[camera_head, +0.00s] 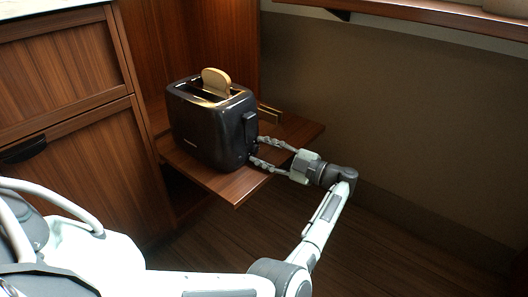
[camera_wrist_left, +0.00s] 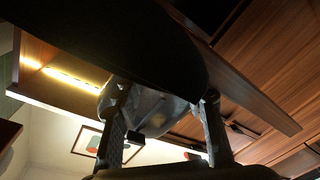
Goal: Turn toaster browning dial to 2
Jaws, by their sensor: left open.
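A dark toaster (camera_head: 212,128) stands upright on a wooden shelf (camera_head: 240,185), with a slice of bread (camera_head: 216,82) sticking out of its slot. Its lever (camera_head: 250,127) shows on the end facing right. My left gripper (camera_head: 257,151) is open, its two fingers reaching the lower part of that end, below the lever. The browning dial cannot be made out in the head view; the fingertips cover that area. In the left wrist view the toaster's dark body (camera_wrist_left: 110,45) fills the top, with the left fingers (camera_wrist_left: 164,93) spread beneath it. Contact cannot be told. My right gripper is not seen.
Wooden cabinet fronts (camera_head: 70,140) stand left of the shelf, one with a black handle. A wall (camera_head: 390,120) lies behind and to the right, with a wooden ledge (camera_head: 430,12) above. The floor right of the shelf is clear apart from my left arm.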

